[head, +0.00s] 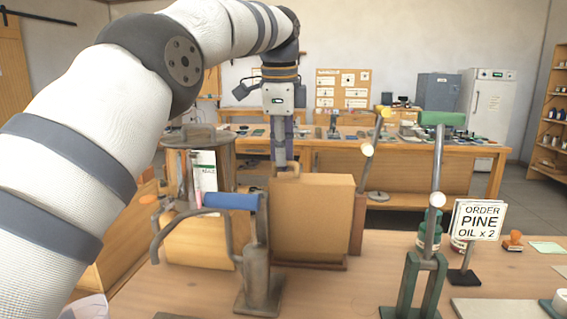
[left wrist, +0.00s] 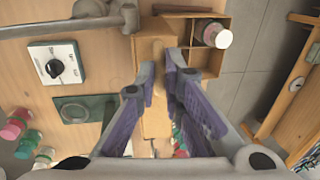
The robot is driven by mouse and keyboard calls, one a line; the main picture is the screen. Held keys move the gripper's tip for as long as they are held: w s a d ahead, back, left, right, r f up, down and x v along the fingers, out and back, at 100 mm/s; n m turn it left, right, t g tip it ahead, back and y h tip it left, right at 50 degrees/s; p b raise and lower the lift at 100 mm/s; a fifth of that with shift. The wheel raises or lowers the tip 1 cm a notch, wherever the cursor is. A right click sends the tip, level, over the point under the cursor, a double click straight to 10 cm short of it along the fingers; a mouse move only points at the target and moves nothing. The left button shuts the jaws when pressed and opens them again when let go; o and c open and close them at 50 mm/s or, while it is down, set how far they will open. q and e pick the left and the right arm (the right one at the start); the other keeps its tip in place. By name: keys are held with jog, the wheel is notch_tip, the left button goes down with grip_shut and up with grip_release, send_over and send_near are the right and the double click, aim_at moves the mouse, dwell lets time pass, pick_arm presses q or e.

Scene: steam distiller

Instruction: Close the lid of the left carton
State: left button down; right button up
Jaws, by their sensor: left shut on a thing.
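A tan carton panel (head: 318,215) stands upright in the middle of the head view and looks like the raised lid. There the open carton (left wrist: 220,62) shows compartments beside the lid, with a white-capped bottle (left wrist: 217,36) in one. The rest of its inside is partly hidden. My right gripper is out of view.
A lever with a blue grip (head: 230,201) stands close in front of the carton. A green-handled lever (head: 440,118) and an order sign (head: 475,221) stand to the right. The wooden table (head: 345,290) is bare between the levers. A long workbench (head: 400,160) stands behind.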

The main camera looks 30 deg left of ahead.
pick_arm(q)
jog(key=shift+w+a+f, duration=0.1)
jog(key=shift+w+a, duration=0.05)
jog(key=shift+w, duration=0.15)
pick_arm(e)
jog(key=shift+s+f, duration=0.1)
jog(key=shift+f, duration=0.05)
pick_arm(q)
jog(key=c, duration=1.7)
grip_release()
